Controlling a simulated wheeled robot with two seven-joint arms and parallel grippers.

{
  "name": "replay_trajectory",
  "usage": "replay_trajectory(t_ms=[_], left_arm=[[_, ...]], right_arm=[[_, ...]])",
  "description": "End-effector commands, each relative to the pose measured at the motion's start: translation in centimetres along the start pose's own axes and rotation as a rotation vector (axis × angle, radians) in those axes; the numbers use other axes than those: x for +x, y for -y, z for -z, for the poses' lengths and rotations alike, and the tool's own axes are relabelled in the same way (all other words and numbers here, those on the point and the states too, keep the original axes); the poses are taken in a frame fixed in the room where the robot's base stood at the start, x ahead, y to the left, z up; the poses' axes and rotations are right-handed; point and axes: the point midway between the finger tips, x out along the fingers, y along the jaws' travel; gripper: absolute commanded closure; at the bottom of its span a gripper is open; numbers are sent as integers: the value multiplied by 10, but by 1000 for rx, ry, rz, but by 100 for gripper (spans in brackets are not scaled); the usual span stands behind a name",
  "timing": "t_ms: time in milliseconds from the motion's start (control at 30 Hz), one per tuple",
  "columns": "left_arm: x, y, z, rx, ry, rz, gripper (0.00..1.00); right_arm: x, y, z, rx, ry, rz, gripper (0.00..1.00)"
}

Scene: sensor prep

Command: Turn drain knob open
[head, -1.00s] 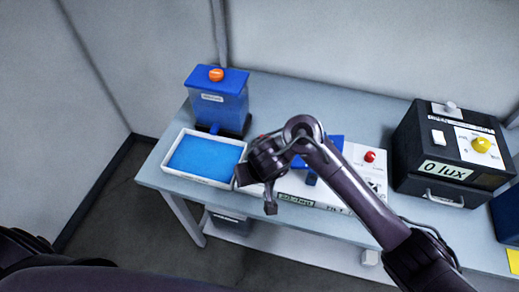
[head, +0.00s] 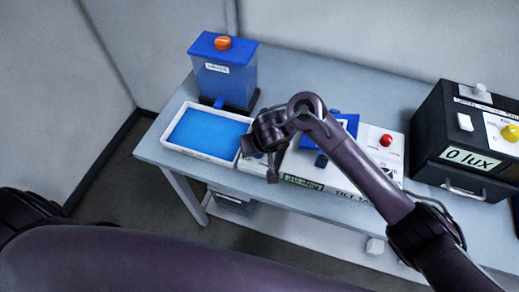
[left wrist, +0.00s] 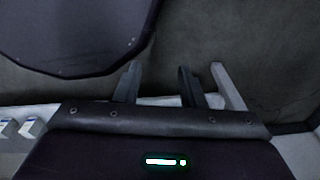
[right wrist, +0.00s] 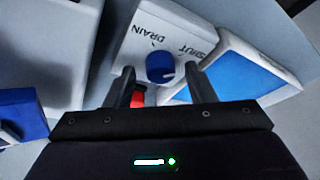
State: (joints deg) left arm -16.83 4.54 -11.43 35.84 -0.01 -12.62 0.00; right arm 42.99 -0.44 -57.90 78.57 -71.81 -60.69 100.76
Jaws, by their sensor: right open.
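The drain knob (right wrist: 160,67) is a round blue knob on a white box (right wrist: 135,40) in the right wrist view. The box is lettered DRAIN and SHUT; which way the knob points is hard to tell. My right gripper (right wrist: 163,88) is open, with its fingertips apart on either side of the knob's lower edge in the picture. I cannot tell whether they touch it. In the head view my right gripper (head: 257,160) hangs beside the blue-filled tray and hides the knob. My left gripper (left wrist: 157,85) is open and empty, in the left wrist view only.
The white tray (head: 190,154) with a blue surface lies left of my right gripper. A blue container (head: 224,82) with an orange knob (head: 222,43) stands behind it. A white unit with a red button (head: 386,140) and a black "0 lux" box (head: 470,160) stand to the right.

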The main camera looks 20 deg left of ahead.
Motion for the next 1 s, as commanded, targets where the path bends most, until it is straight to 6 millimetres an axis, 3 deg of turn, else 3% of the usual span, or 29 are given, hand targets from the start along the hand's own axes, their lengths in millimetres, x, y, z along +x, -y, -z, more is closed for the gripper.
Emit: replay_trajectory(t_ms=[233,567,1000], left_arm=[[0,0,1,1,-2,0,64],[0,-1,-10,1,14,-2,64],[-10,-1,-9,1,14,-1,64]], right_arm=[[0,0,0,0,0,0,52],[0,0,0,0,0,-1,95],[-1,-1,0,-96,6,39,95]])
